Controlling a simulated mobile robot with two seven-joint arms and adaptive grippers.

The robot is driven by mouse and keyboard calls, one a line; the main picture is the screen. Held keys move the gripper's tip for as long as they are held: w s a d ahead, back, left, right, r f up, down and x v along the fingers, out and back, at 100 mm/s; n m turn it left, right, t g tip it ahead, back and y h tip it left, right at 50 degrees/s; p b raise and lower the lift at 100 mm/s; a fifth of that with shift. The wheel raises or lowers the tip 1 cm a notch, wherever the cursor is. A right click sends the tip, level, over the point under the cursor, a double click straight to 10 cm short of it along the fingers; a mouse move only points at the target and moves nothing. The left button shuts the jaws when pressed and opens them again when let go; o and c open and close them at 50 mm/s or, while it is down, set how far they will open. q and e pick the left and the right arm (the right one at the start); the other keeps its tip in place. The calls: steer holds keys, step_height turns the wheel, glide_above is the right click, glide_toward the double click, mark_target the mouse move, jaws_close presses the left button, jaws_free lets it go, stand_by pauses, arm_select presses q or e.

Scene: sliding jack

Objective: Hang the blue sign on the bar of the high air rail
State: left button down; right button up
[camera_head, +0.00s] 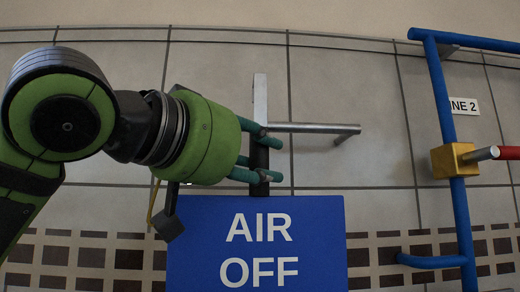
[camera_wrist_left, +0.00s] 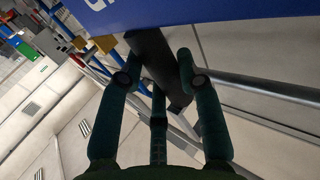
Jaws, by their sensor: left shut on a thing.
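The blue sign (camera_head: 255,245) with white "AIR OFF" lettering hangs upright in the head view, its lower part cut off. It fills the top of the left wrist view (camera_wrist_left: 220,10). Its black hanger (camera_head: 259,157) rises from its top edge and also shows in the left wrist view (camera_wrist_left: 160,65). My left gripper (camera_head: 260,153) is shut on this hanger from the left. The grey metal bar (camera_head: 310,127) juts right from an upright plate (camera_head: 260,95), close to the upper fingers. I cannot tell whether hanger and bar touch. My right gripper is not in view.
A tiled wall (camera_head: 350,80) lies behind. Space between bar and pipe looks clear.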

arm_select(q)
steer(key=shift+w+d+r+p, duration=0.15)
steer(key=shift+w+p, duration=0.25)
steer(key=shift+w, duration=1.05)
steer(key=shift+w+p, duration=0.45)
steer(key=shift+w, duration=0.2)
steer(key=w+f+b, duration=0.1)
steer(key=f+b, duration=0.1)
steer(key=f, duration=0.1)
steer(key=shift+w+f, duration=0.1)
steer(key=shift+w, duration=0.3)
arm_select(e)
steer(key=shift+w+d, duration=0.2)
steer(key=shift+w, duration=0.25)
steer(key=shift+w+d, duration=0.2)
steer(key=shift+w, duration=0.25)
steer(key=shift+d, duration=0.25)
